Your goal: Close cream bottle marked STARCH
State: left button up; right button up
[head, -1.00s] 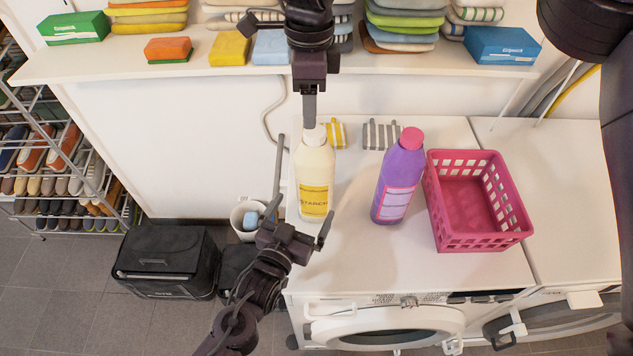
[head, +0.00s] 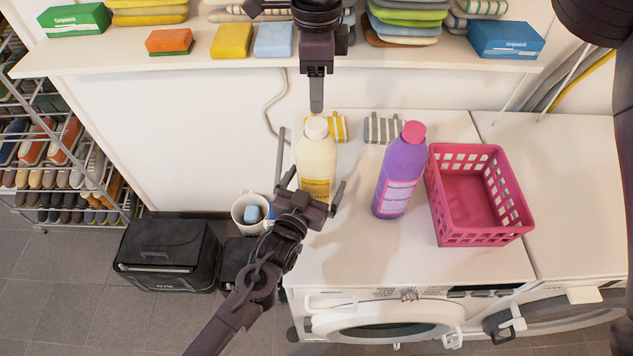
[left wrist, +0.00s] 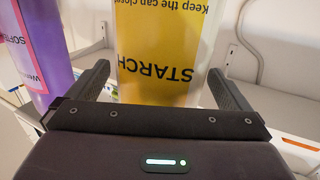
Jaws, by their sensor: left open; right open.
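The cream bottle (head: 317,160) with a yellow STARCH label stands upright at the left end of the white machine top. A white cap (head: 316,126) shows at its top; I cannot tell how firmly it sits. My left gripper (head: 311,163) is open at the lower part of the bottle. In the left wrist view, its open fingers (left wrist: 158,70) stand to either side of the label (left wrist: 160,55), whose text appears upside down. My right gripper (head: 316,108) is open above the cap, seen edge-on, its tips close over the cap.
A purple bottle (head: 400,172) with a pink cap and a pink basket (head: 480,240) stand to the right. Striped cloths (head: 383,128) lie behind. A loaded shelf (head: 200,60) runs along the back.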

aim_at(316, 124)
pick_arm(q)
jog(key=shift+w+d, duration=0.25)
jog(key=shift+w, duration=0.2)
jog(key=c, duration=1.9)
pick_arm(e)
jog(key=m, duration=0.7)
jog(key=shift+m, duration=0.4)
jog(key=m, duration=0.5)
jog(key=shift+m, duration=0.4)
jog(key=shift+f, duration=4)
jog(key=shift+c, duration=0.2)
